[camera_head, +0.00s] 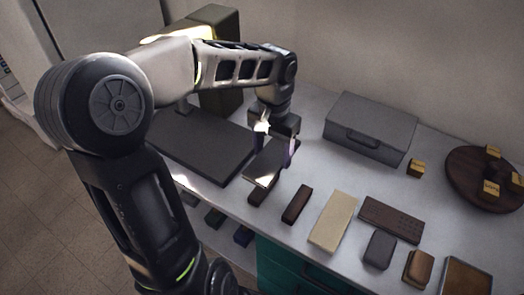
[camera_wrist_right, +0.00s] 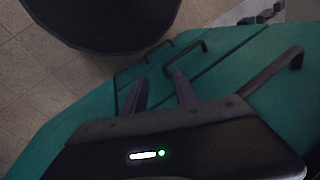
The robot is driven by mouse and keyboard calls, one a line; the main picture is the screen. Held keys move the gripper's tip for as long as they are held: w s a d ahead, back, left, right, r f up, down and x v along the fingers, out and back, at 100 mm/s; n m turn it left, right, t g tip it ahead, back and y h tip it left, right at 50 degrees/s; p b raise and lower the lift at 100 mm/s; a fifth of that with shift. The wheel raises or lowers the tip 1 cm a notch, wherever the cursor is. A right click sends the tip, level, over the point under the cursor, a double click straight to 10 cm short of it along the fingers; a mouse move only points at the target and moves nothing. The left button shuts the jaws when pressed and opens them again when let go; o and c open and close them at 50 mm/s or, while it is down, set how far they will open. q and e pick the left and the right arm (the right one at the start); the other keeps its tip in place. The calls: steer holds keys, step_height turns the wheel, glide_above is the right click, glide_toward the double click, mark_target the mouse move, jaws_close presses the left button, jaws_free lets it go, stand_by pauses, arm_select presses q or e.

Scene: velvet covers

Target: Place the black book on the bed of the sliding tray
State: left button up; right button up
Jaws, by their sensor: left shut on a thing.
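The black book (camera_head: 262,168) is a thin dark slab with a glossy sheen, held tilted in the head view. My left gripper (camera_head: 287,150) is shut on the black book near its right edge. A wide, flat dark grey slab (camera_head: 205,145), which looks like the bed of the sliding tray, lies just left of the book on the counter. I cannot tell whether the book overlaps its edge. My right gripper (camera_wrist_right: 158,90) shows in the right wrist view, its two fingers apart and nothing between them, in front of a teal cabinet.
On the counter, a grey case (camera_head: 370,127) stands at the back, and a round brown board (camera_head: 470,170) with small blocks at the right. A beige block (camera_head: 333,221) and several dark blocks line the front. The teal cabinet (camera_wrist_right: 225,60) has bar handles.

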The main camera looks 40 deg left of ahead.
arm_select(q)
steer(key=w+d+f+m, duration=0.1)
steer(key=w+d+f, duration=0.4)
steer(key=w+d, duration=0.6)
steer(key=shift+w+d, duration=0.3)
steer(key=shift+d, duration=0.15)
